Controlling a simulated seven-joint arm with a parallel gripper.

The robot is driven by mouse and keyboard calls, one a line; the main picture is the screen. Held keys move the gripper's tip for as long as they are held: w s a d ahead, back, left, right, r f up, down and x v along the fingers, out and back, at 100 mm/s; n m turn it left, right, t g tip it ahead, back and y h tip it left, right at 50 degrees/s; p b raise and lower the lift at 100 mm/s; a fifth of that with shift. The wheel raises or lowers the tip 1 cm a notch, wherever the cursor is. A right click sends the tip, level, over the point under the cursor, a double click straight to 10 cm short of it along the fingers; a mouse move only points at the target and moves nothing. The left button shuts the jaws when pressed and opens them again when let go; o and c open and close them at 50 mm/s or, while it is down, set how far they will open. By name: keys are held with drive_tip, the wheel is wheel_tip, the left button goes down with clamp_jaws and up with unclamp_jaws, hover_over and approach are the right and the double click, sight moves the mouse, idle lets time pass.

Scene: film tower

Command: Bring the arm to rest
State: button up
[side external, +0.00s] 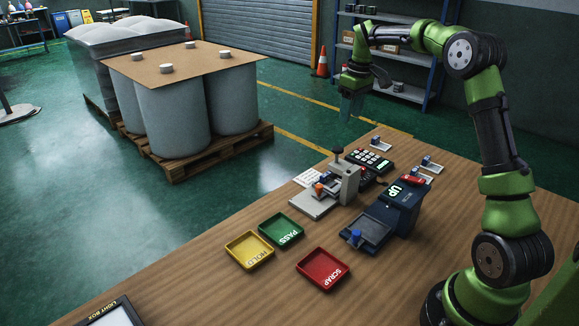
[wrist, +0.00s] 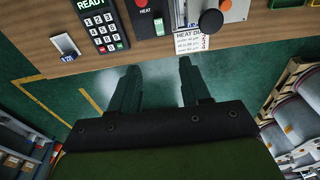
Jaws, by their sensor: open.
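My gripper (side external: 351,104) is raised in the air beyond the far edge of the wooden table (side external: 205,279), with its fingers pointing down. In the wrist view my gripper (wrist: 157,66) shows two dark fingers spread apart with nothing between them, over green floor beside the table edge. My green and black arm stands at the right and bends over towards the back of the table. No contact between the gripper and any object shows.
On the table are a grey press (side external: 343,182), a keypad unit (side external: 372,161), a dark blue device reading UP (side external: 398,210), and green PASS (side external: 282,231), yellow HOLD (side external: 249,250) and red SCRAP (side external: 322,268) trays. A light box (side external: 110,313) lies front left. A pallet (side external: 208,155) with large rolls stands behind.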

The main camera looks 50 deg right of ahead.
drive_tip(key=s+a+r+m+t+y, duration=0.1)
drive_tip(key=s+a+r+m+t, duration=0.1)
drive_tip(key=s+a, duration=0.9)
drive_tip(key=s+a+r+m+t+y, duration=0.1)
drive_tip(key=s+a+t, duration=0.3)
drive_tip(key=s+a, duration=0.8)
drive_tip(key=a+r+m, duration=0.1)
drive_tip(key=a, duration=0.2)
drive_tip(key=shift+a+r, duration=0.15)
drive_tip(key=shift+a, duration=0.25)
